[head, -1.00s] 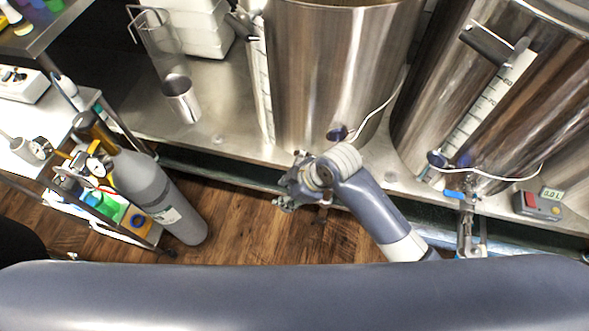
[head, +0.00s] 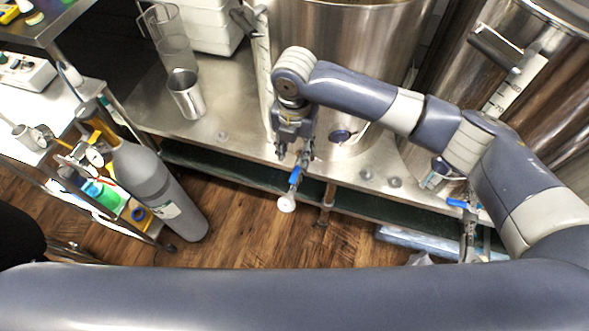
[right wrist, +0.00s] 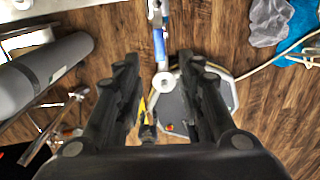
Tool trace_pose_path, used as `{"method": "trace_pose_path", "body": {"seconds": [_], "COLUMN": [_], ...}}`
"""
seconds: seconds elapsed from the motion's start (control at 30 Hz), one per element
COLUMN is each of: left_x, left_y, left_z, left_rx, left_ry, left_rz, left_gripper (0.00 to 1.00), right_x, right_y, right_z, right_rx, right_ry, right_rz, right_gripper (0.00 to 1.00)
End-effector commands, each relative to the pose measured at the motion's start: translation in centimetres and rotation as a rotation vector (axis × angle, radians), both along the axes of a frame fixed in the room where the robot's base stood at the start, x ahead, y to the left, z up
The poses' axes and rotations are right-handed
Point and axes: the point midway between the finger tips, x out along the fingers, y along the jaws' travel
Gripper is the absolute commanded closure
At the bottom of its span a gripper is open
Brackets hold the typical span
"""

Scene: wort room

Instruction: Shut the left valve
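The left valve (head: 295,177) has a blue handle and a pale round outlet end, and sticks out at the front edge of the steel bench below the left kettle. It also shows in the right wrist view (right wrist: 159,45), ahead of and between the fingers. My right gripper (head: 294,154) is open, its two fingers spread apart just above and behind the blue handle. The right wrist view shows no clear contact. My gripper hides part of the valve's body. My left gripper is not in view.
Left kettle (head: 395,40) stands behind my right arm; right kettle (head: 570,95) has another blue-handled valve (head: 459,203). A metal cup (head: 187,95) and clear jug (head: 170,35) stand on the bench. A grey gas cylinder (head: 155,185) stands left. Wooden floor in front is largely clear.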

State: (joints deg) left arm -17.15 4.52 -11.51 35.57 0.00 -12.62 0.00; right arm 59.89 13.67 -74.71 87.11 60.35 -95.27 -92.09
Motion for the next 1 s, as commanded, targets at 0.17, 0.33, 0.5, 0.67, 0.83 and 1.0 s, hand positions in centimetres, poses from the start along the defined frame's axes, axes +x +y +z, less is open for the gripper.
{"method": "trace_pose_path", "body": {"seconds": [0.17,0.33,0.5,0.67,0.83,1.0], "left_x": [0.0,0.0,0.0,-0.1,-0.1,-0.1], "left_y": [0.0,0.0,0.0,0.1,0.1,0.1], "left_z": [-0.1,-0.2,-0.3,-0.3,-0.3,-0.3], "left_rx": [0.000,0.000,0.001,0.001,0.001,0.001], "left_ry": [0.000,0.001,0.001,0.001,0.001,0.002], "left_rz": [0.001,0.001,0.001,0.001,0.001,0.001], "left_gripper": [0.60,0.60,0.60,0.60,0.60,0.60], "right_x": [-0.1,-0.1,-0.1,-0.1,-0.1,-0.1], "right_y": [0.0,0.0,0.1,0.1,0.1,0.1], "right_z": [-3.1,-6.4,-8.8,-9.9,-10.1,-10.1], "right_rx": [-0.001,0.000,0.002,0.003,0.003,0.003], "right_ry": [0.003,0.003,0.000,0.000,-0.001,-0.001], "right_rz": [-0.003,-0.004,-0.004,-0.002,-0.002,-0.003], "right_gripper": [0.65,0.65,0.65,0.65,0.65,0.74]}}
